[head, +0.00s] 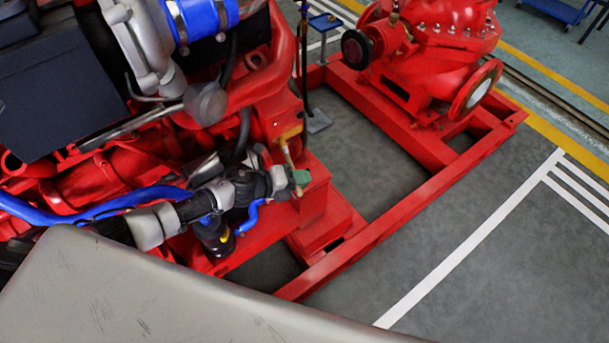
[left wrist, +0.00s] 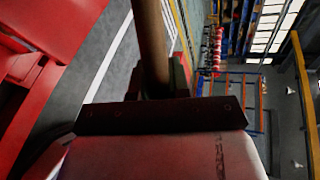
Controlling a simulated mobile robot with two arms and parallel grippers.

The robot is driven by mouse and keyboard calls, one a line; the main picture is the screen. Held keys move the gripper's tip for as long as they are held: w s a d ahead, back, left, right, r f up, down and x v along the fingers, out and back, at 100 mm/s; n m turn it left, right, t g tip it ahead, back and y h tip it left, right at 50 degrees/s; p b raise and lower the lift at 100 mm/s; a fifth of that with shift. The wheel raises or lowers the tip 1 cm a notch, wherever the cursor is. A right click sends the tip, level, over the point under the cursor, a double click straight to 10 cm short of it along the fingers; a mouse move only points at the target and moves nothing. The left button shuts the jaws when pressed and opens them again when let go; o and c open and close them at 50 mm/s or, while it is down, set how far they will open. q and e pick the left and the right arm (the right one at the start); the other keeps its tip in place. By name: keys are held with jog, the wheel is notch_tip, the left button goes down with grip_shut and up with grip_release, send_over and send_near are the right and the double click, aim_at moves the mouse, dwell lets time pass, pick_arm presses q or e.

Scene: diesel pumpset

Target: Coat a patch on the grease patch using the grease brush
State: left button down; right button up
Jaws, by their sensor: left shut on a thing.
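My left gripper (head: 292,180) is at the end of my arm, beside the red engine end. It is shut on the grease brush, whose thin tan handle (head: 286,152) rises from the fingers toward the red end face. A yellow-brown part (head: 290,132) at its upper end is close to that face; I cannot tell whether it touches. In the left wrist view the brown wooden handle (left wrist: 151,45) stands up from the jaws (left wrist: 155,85). The grease patch cannot be made out clearly on the red surface. My right gripper is not in view.
The red engine (head: 160,145) with blue hoses fills the left. A red base frame (head: 375,225) runs to the red pump (head: 425,60) at the back right. Grey floor (head: 480,270) with white lines is clear at right. A small blue stand (head: 325,22) is behind.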

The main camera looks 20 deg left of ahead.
pick_arm(q)
jog(key=shift+w+d+r, duration=0.85)
jog(key=shift+w+d, duration=1.5)
jog(key=shift+w, duration=0.65)
jog(key=s+a+p, duration=0.2)
jog(key=s+a, duration=0.4)
jog(key=s, duration=0.2)
jog(key=shift+s+a+f+p, duration=0.15)
jog(key=shift+s+a+p, duration=0.15)
jog(key=shift+a, duration=0.05)
dwell(0.4)
